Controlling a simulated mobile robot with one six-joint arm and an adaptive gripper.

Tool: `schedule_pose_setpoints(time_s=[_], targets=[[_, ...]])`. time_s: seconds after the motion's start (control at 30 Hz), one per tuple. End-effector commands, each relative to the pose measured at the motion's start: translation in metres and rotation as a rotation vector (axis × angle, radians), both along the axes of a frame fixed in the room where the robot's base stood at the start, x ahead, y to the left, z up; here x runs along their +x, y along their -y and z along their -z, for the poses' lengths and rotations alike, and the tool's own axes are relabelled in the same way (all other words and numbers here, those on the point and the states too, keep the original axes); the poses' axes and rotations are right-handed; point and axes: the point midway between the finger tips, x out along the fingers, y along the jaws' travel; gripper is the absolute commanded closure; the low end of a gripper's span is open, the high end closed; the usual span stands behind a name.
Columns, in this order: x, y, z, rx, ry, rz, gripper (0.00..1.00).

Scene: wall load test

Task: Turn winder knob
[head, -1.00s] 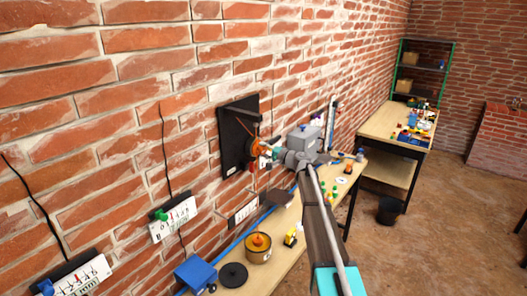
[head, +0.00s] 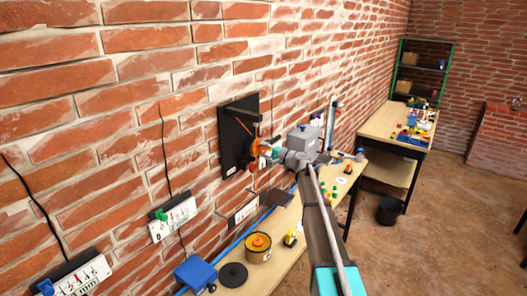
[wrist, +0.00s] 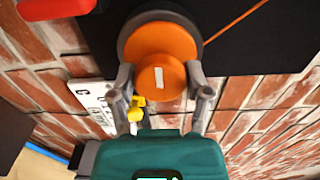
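The orange winder knob (wrist: 160,77), with a white mark on its face, sits in front of a wider orange drum (wrist: 160,40) on a black wall board (head: 237,135). In the wrist view my gripper (wrist: 160,82) has one grey finger at each side of the knob, close against its edges. The finger contact itself is partly hidden. In the head view my gripper (head: 266,150) is at the front of the winder, and my arm partly covers it. An orange cord runs up from the drum.
A red part (wrist: 55,8) lies at the wrist view's upper left. White scale plates hang on the brick wall.

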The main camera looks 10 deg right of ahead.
Motion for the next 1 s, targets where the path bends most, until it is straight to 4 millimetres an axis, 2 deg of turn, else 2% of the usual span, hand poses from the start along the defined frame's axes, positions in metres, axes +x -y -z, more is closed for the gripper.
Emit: schedule_pose_setpoints(time_s=[0.03,0.13,0.67,1.0], targets=[[0.000,0.000,0.000,0.000,0.000,0.000,0.22],[0.000,0.000,0.000,-0.001,0.001,0.000,0.03],[-0.002,0.002,0.000,-0.001,0.001,0.000,0.03],[-0.026,0.025,0.000,-0.001,0.001,0.002,0.03]])
